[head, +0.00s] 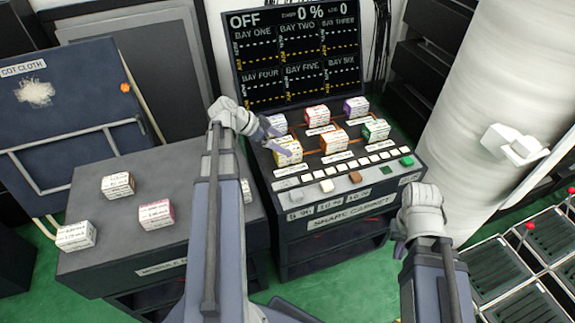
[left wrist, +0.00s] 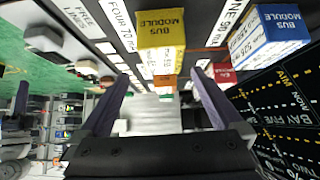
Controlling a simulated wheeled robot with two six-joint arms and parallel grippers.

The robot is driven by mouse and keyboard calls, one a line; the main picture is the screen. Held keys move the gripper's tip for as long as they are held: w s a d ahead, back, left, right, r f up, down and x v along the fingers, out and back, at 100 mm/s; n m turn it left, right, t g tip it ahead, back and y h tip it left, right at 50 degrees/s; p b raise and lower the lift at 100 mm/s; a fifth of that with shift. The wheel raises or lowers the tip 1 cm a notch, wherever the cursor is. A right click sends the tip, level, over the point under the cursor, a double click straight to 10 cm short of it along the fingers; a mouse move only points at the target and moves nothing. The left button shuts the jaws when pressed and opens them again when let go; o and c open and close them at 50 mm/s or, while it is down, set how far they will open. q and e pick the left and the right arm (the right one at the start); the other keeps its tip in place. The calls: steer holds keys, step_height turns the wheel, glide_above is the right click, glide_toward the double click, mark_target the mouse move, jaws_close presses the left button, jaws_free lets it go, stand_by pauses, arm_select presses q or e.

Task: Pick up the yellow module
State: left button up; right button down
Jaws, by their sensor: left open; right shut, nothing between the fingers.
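The yellow module (head: 288,153) is a small block with a white label, in the near left spot on top of the cabinet. In the left wrist view the yellow module (left wrist: 161,29) is upside down, with "BUS MODULE" on its face. My left gripper (head: 274,138) is open beside it, and its fingers partly cover it. In the left wrist view the left gripper's fingers (left wrist: 160,84) are spread wide with nothing held, and the module lies beyond their tips. My right gripper (head: 403,245) is low at the right of the cabinet, shut and empty; its fingers are hard to make out.
Blue (head: 275,125), red (head: 317,116), purple (head: 356,107), orange (head: 334,142) and green (head: 376,130) modules stand close by on the cabinet (head: 350,200). A display (head: 295,55) rises behind. Several loose modules sit on the left bench (head: 100,255).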

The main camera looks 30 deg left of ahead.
mark_target(293, 150)
arm_select(q)
steer(key=shift+a+f, duration=0.25)
steer(key=shift+a, duration=0.25)
steer(key=shift+b+x, duration=2.9)
steer(key=shift+x, duration=1)
steer(key=shift+s+d, duration=0.1)
steer(key=c, duration=1.5)
steer(key=shift+r, duration=0.1)
step_height(293, 150, up, 10)
steer(key=p, duration=1)
